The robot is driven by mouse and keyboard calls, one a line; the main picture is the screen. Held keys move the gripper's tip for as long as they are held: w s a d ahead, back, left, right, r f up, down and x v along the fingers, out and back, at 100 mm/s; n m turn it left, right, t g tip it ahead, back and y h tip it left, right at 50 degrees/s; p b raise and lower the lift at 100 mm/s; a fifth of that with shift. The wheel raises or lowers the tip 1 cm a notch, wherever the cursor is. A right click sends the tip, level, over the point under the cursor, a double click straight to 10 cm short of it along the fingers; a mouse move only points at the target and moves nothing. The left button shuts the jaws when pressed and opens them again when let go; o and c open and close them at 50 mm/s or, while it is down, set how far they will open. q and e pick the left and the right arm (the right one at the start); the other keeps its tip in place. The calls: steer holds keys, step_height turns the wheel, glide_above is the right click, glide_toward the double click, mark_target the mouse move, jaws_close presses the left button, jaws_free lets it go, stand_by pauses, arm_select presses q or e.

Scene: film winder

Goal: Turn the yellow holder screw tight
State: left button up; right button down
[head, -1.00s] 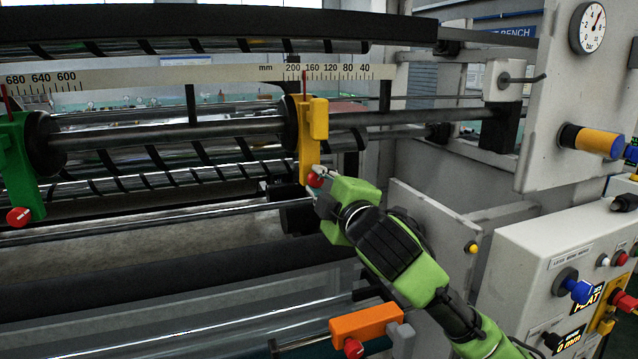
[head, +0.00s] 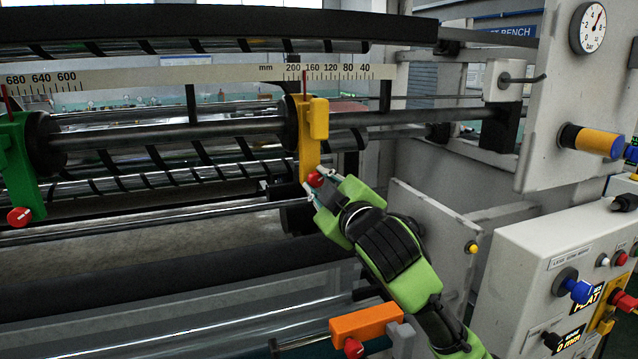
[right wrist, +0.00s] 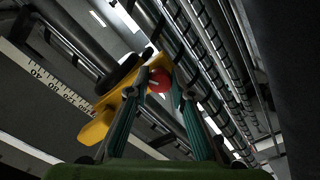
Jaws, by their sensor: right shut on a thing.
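The yellow holder (head: 308,150) hangs on the horizontal shaft under the ruler, near the 160 mark. Its red screw (head: 315,180) sits at its lower end. My right gripper (head: 312,183) reaches up from the lower right and is shut on the red screw, with one fingertip on each side of it. In the right wrist view, the red screw (right wrist: 160,80) shows between the two fingers, beside the yellow holder (right wrist: 97,128). My left gripper is not in view.
A green holder (head: 22,170) with its own red screw (head: 19,217) is at the far left. An orange block (head: 365,322) with a red knob lies below my right arm. The control box (head: 545,255) and side panel stand at the right.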

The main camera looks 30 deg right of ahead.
steer(key=shift+f, duration=0.1)
steer(key=c, duration=1.8)
jaws_free()
steer(key=shift+v, duration=3.75)
